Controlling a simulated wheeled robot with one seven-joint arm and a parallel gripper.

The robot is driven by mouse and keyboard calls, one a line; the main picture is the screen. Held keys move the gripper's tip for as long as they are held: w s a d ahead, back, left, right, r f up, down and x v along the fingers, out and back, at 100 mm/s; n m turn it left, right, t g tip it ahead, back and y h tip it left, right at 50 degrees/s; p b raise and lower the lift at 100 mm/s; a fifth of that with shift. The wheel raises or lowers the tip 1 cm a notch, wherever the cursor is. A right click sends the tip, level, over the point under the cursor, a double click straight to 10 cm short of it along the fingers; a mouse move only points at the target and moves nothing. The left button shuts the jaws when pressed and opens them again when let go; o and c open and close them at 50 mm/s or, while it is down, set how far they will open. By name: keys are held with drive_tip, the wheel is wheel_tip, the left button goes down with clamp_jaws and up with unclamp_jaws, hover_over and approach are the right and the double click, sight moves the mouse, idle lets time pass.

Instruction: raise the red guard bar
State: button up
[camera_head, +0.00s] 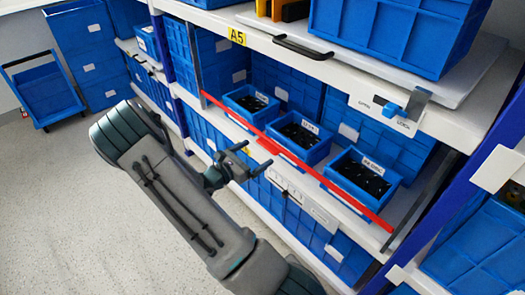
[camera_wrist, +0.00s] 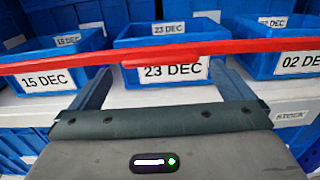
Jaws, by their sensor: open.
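The red guard bar (camera_head: 331,184) runs diagonally across the front of a shelf bay holding blue bins, from upper left to lower right. It has a wider red piece near its middle. In the wrist view the bar (camera_wrist: 80,61) crosses level in front of the bins, with the thicker piece (camera_wrist: 160,59) near the centre. My gripper (camera_head: 256,158) is open and its fingers point at the bar's middle part. In the wrist view its two fingers (camera_wrist: 158,82) reach up on either side just below the thicker piece. I cannot tell whether they touch it.
Three small blue bins with dark parts, such as the middle one (camera_head: 300,136), stand behind the bar. A blue-and-grey latch (camera_head: 404,106) sits on the shelf edge above, at right. A blue cart (camera_head: 45,92) stands at far left; the floor (camera_head: 60,215) is clear.

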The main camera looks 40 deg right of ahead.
sight(265, 148)
drive_tip(key=shift+w+d, duration=0.15)
drive_tip(key=shift+d, duration=1.8)
drive_tip(key=c, duration=1.1)
wheel_tip(265, 148, up, 21)
drive_tip(key=p, duration=1.5)
drive_tip(key=shift+f, duration=0.2)
drive_tip(key=shift+w, duration=0.1)
drive_tip(key=o, duration=1.1)
drive_tip(key=shift+r, duration=0.1)
drive_tip(key=shift+a, duration=0.1)
